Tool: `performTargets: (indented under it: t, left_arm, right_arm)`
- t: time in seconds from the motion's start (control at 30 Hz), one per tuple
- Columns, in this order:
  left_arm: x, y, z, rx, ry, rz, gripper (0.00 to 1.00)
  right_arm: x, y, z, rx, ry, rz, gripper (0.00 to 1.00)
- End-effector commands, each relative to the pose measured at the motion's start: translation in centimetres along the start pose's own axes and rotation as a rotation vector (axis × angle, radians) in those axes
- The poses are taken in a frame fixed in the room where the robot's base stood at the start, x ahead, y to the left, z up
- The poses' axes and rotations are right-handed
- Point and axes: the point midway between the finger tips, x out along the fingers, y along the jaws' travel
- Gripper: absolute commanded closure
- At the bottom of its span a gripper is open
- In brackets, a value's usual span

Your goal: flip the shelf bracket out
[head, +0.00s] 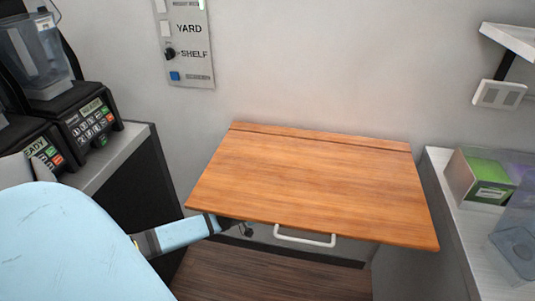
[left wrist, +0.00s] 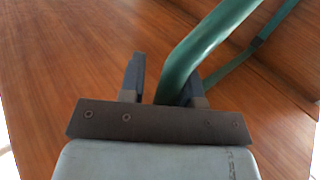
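The wooden shelf (head: 310,185) is raised roughly level against the wall in the head view. My left gripper (head: 243,229) is low under its front left edge and largely hidden. In the left wrist view the wood surface (left wrist: 80,60) fills the background. A teal bar (left wrist: 195,50), apparently the bracket, runs from between the fingers of my left gripper (left wrist: 163,88) toward the upper right. A gap shows between the bar and the left finger, so the gripper looks open around it. A thinner banded bar (left wrist: 235,65) lies behind. My right gripper is not in view.
A white handle (head: 305,237) shows below the shelf's front edge. A counter with sealing machines (head: 85,120) stands left. A white ledge (head: 455,220) with a green box (head: 480,175) is right. A SHELF switch panel (head: 185,45) is on the wall.

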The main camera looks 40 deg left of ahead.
Motion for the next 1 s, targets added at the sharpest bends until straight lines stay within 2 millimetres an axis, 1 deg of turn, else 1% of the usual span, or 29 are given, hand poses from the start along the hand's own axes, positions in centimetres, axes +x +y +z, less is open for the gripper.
performTargets:
  t: [0.43, 0.57, 0.67, 1.0]
  left_arm:
    - [-0.1, 0.2, 0.1, -0.002, -0.001, 0.003, 0.71]
    - [-1.0, 0.2, 0.3, -0.003, -0.003, 0.003, 0.71]
    - [-2.5, 0.3, 0.4, -0.002, -0.005, 0.003, 0.71]
    - [-9.9, 0.2, 0.3, -0.002, -0.006, 0.003, 0.71]
  right_arm:
    - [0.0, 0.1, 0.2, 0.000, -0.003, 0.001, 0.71]
    - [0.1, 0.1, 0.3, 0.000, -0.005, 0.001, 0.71]
    - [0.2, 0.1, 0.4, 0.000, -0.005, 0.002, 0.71]
    - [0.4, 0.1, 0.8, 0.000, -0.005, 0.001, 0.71]
